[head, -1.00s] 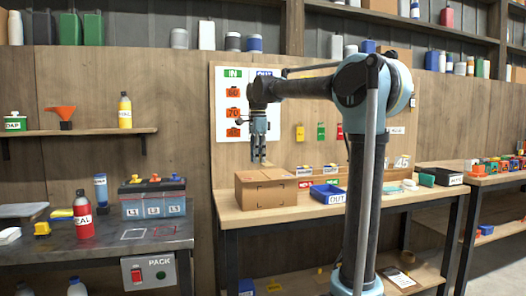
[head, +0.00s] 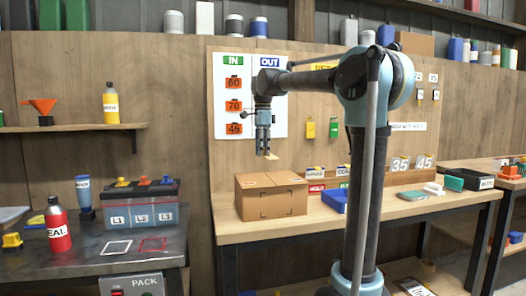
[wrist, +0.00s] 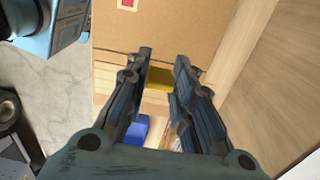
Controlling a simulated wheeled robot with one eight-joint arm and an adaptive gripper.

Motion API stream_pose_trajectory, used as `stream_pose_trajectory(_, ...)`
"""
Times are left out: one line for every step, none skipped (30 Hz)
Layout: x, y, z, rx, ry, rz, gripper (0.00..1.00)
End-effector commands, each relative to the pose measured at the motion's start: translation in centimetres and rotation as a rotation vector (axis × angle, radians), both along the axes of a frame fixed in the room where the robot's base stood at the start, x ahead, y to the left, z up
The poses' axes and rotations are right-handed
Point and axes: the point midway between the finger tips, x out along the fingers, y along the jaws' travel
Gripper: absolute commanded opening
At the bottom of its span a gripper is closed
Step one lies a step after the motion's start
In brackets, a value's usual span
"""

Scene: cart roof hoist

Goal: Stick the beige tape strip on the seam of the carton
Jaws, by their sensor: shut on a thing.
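The brown carton (head: 288,202) stands closed on the wooden bench, with a seam across its top. My gripper (head: 265,153) hangs above the carton, pointing down and apart from it. It is shut on the beige tape strip (head: 271,156), whose end shows by the fingertips. In the wrist view my gripper (wrist: 160,76) has the strip (wrist: 158,80), yellowish there, between its fingertips. The carton (wrist: 165,38) fills the upper part of that view, with a red-and-white label on it. Most of the strip is too small to make out in the head view.
A blue bin (head: 334,199) stands right of the carton and shows in the wrist view (wrist: 141,128). A wall board (head: 234,128) is behind my gripper. The bench front edge by the carton is clear.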

Motion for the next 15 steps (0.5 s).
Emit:
stream_pose_trajectory(0.0,0.0,0.0,0.000,0.000,0.000,0.10)
stream_pose_trajectory(0.0,0.0,0.0,0.000,0.000,0.000,0.10)
stream_pose_trajectory(0.0,0.0,0.0,0.000,0.000,-0.001,0.10)
stream_pose_trajectory(0.0,0.0,0.0,0.000,0.000,0.000,0.10)
stream_pose_trajectory(0.0,0.0,0.0,-0.001,0.000,0.000,0.10)
stream_pose_trajectory(0.0,0.0,-0.1,-0.001,0.000,0.000,0.10)
stream_pose_trajectory(0.0,0.0,-0.1,-0.001,0.000,0.000,0.10)
stream_pose_trajectory(0.0,0.0,-0.2,-0.001,0.000,0.000,0.10)
stream_pose_trajectory(0.0,0.0,-0.4,-0.001,0.000,0.000,0.10)
stream_pose_trajectory(0.0,0.0,-0.5,-0.001,0.000,0.000,0.10)
stream_pose_trajectory(0.0,0.0,-0.7,-0.001,0.000,0.000,0.10)
stream_pose_trajectory(0.0,0.0,-1.0,-0.001,0.000,0.000,0.10)
stream_pose_trajectory(0.0,0.0,-1.2,-0.001,0.000,0.000,0.10)
stream_pose_trajectory(0.0,0.0,-1.4,-0.001,0.000,0.000,0.10)
stream_pose_trajectory(0.0,0.0,-1.7,-0.001,0.000,0.000,0.10)
